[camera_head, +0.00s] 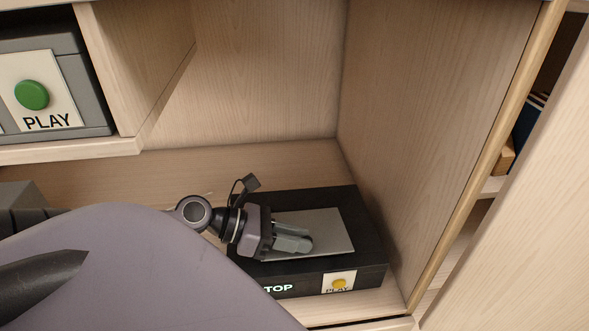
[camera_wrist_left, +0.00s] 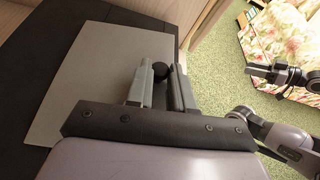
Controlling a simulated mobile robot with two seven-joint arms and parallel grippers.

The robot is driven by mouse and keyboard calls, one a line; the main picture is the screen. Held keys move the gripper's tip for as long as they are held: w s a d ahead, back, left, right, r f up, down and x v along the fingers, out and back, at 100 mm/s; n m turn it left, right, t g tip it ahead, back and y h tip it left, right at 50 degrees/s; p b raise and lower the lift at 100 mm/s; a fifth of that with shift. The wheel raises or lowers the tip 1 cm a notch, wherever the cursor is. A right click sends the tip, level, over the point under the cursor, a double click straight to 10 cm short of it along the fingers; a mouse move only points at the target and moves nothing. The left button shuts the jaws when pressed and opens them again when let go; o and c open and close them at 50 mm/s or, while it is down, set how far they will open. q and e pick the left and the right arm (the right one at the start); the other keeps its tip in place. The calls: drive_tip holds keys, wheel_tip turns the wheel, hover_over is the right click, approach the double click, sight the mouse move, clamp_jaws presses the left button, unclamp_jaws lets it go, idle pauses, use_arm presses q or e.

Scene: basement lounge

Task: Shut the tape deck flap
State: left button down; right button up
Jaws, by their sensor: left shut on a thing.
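The black tape deck (camera_head: 368,230) stands in the lower shelf compartment, with a lit STOP label and a yellow PLAY button (camera_head: 339,284) on its front. Its light grey flap (camera_head: 335,230) shows over the deck's top; I cannot tell whether it is fully down. My left gripper (camera_head: 303,243) reaches over the flap from the left. In the left wrist view its fingers are close about a small dark round knob (camera_wrist_left: 160,71) by the flap (camera_wrist_left: 85,80). My right gripper (camera_wrist_left: 262,74) shows away from the deck, over the green carpet; its jaw state is unclear.
A grey device (camera_head: 60,100) with a green PLAY button sits on the upper left shelf. A wooden side panel (camera_head: 430,120) rises close to the deck's right. Floral furniture (camera_wrist_left: 280,40) stands on the carpet. The compartment behind the deck looks clear.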

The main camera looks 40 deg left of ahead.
use_arm(q)
drive_tip(key=shift+s+d+f+m+y, duration=0.1)
drive_tip(key=shift+f+m+y, duration=0.15)
drive_tip(key=shift+f, duration=0.2)
drive_tip(key=shift+s+d+f+m+y, duration=0.15)
drive_tip(key=shift+f+m, duration=0.1)
drive_tip(key=shift+f, duration=0.3)
use_arm(e)
drive_tip(key=shift+w+a+r, duration=0.35)
drive_tip(key=shift+w+r, duration=0.15)
drive_tip(key=shift+w, duration=0.05)
drive_tip(key=shift+s, duration=0.1)
use_arm(q)
drive_tip(key=c, duration=1)
unclamp_jaws()
drive_tip(key=shift+f, duration=0.1)
use_arm(e)
drive_tip(key=shift+s+f, duration=0.15)
